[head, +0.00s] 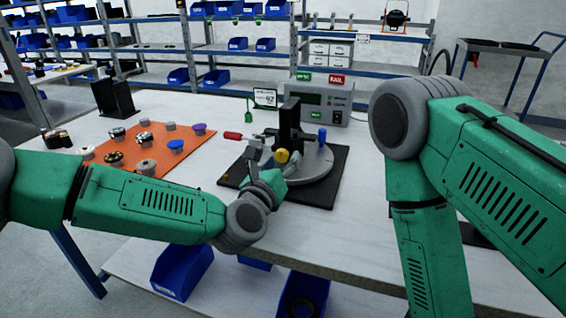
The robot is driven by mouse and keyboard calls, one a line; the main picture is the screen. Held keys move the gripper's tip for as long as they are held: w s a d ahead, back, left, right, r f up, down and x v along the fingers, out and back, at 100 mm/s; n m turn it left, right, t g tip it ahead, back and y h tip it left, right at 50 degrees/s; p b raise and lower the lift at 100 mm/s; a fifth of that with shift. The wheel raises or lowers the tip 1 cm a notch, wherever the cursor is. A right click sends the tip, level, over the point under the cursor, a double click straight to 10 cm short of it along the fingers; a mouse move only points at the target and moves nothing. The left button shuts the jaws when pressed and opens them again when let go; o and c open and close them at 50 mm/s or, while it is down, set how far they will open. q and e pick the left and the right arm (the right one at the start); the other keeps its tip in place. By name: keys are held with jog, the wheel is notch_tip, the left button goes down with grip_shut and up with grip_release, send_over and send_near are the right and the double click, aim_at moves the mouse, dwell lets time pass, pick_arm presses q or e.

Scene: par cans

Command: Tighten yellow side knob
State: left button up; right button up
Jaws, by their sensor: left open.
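The yellow side knob (283,156) is on the near side of a fixture with a dark upright post (290,125) and a round grey base plate (312,168). My left gripper (262,160) is open, close beside the knob on its left. The wrist and fingers partly hide the fixture's front left, and I cannot tell whether a finger touches the knob. A blue knob (322,135) is on the fixture's right side and a red handle (233,136) sticks out to the left. My right arm crosses the right side; its gripper is out of view.
The fixture stands on a black mat (325,195) on the white table (345,225). An orange mat (192,150) with several small round parts lies to the left. A test box (325,98) with PASS and FAIL signs stands behind. Blue bins (182,270) are below.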

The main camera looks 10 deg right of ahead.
pick_arm(q)
jog(key=shift+w, duration=0.35)
jog(key=shift+w+a+r, duration=0.15)
jog(key=shift+a, duration=0.4)
jog(key=shift+d, duration=0.35)
grip_shut()
jog(key=shift+d, duration=0.15)
jog(key=shift+a, duration=0.2)
jog(key=shift+d+m+b, duration=0.1)
jog(key=shift+m+b, duration=0.5)
jog(key=shift+m, duration=2.7)
jog(key=shift+f, duration=0.2)
